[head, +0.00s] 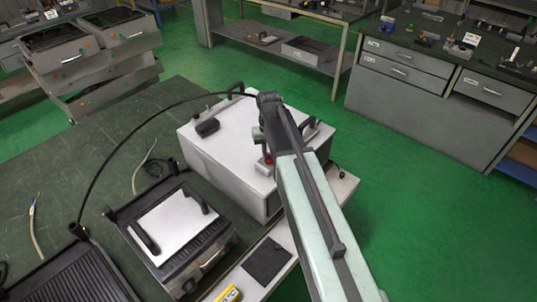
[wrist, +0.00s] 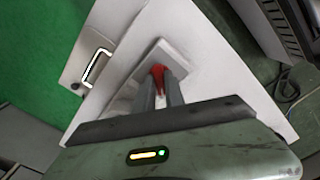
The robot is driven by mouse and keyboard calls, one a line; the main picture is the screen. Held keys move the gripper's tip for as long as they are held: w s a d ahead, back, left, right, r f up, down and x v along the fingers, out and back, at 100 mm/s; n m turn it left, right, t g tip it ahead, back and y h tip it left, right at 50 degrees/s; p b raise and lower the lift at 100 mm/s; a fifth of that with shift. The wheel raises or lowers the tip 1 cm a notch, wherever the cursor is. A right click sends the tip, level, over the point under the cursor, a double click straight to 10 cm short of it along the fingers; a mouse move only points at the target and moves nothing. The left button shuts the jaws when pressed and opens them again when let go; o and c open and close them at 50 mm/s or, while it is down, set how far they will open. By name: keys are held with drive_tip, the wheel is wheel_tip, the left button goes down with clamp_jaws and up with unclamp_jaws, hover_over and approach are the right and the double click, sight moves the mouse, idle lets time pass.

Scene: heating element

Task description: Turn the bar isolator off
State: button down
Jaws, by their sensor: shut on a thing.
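The bar isolator shows in the wrist view as a small red handle (wrist: 158,72) on a pale square plate (wrist: 177,55). The plate sits on a flat white surface. My gripper (wrist: 165,90) has its two fingers around the red handle and is shut on it. In the head view the red part (head: 267,161) shows low beside my arm, on the big white box (head: 225,150). My arm hides much of the box's right side. The handle's exact angle is hard to tell, as the fingers cover part of it.
A black handle (head: 207,127) stands on the box's left. A press-like device with a white lid (head: 172,225) and a ribbed black plate (head: 75,280) are on the green bench. A black cable arcs over the bench. Green floor (head: 300,95) lies open behind.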

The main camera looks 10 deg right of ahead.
sight(269, 156)
drive_tip(key=n, duration=0.3)
drive_tip(key=shift+n, duration=2.1)
drive_tip(key=c, duration=1.4)
unclamp_jaws()
drive_tip(key=shift+r, duration=0.1)
wheel_tip(269, 156, up, 8)
drive_tip(key=p, duration=0.8)
drive_tip(key=shift+f, duration=0.2)
